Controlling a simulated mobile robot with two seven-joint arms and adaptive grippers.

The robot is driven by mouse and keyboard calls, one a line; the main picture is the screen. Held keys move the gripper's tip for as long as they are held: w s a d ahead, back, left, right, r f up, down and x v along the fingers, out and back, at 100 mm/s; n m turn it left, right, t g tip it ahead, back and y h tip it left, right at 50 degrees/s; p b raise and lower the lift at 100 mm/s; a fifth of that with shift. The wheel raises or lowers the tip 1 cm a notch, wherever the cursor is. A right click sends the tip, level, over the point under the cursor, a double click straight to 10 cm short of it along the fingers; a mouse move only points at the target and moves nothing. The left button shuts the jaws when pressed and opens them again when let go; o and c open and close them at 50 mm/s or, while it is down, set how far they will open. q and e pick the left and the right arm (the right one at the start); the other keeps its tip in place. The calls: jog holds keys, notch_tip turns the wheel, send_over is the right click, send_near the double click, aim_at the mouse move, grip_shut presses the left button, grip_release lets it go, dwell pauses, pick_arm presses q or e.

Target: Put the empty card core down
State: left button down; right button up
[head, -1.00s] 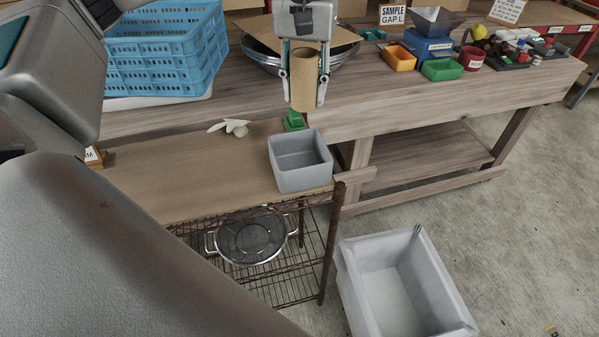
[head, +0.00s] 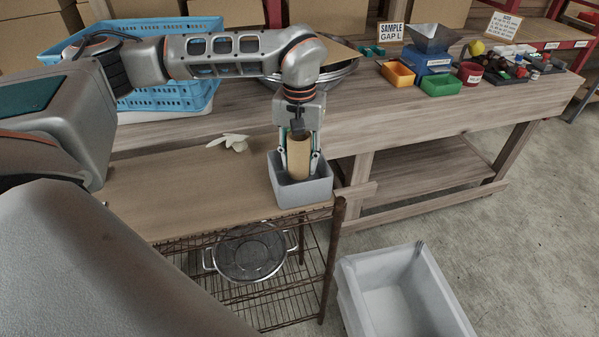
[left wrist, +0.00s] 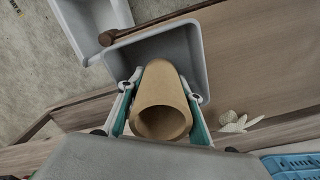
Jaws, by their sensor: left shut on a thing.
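The empty card core (head: 299,155) is a brown hollow cardboard tube. My left gripper (head: 300,168) is shut on it and holds it upright, with its lower end inside the small grey bin (head: 318,193). The bin stands at the right end of the brown-topped rack. In the left wrist view the core (left wrist: 160,100) sits between the two fingers of my left gripper (left wrist: 159,97), its open end facing the camera. The grey bin (left wrist: 188,42) lies behind it there. Whether the core touches the bin's floor is hidden. My right gripper is not in view.
A white glove (head: 229,141) lies on the rack top (head: 160,190). A large grey tub (head: 352,290) stands on the floor. A lidded metal pan (head: 250,254) sits on the lower wire shelf. The wooden bench (head: 430,115) behind carries a blue crate (head: 165,97) and coloured bins.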

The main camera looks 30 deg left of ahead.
aim_at(300, 172)
pick_arm(q)
notch_tip(300, 172, down, 4)
jog(key=shift+r, duration=0.2)
jog(key=shift+f, duration=0.2)
jog(key=shift+f, duration=0.1)
jog(key=c, duration=1.4)
grip_release()
jog(key=shift+f, duration=0.1)
jog(key=shift+r, duration=0.35)
notch_tip(300, 172, up, 12)
jog(key=shift+f, duration=0.1)
jog(key=shift+f, duration=0.1)
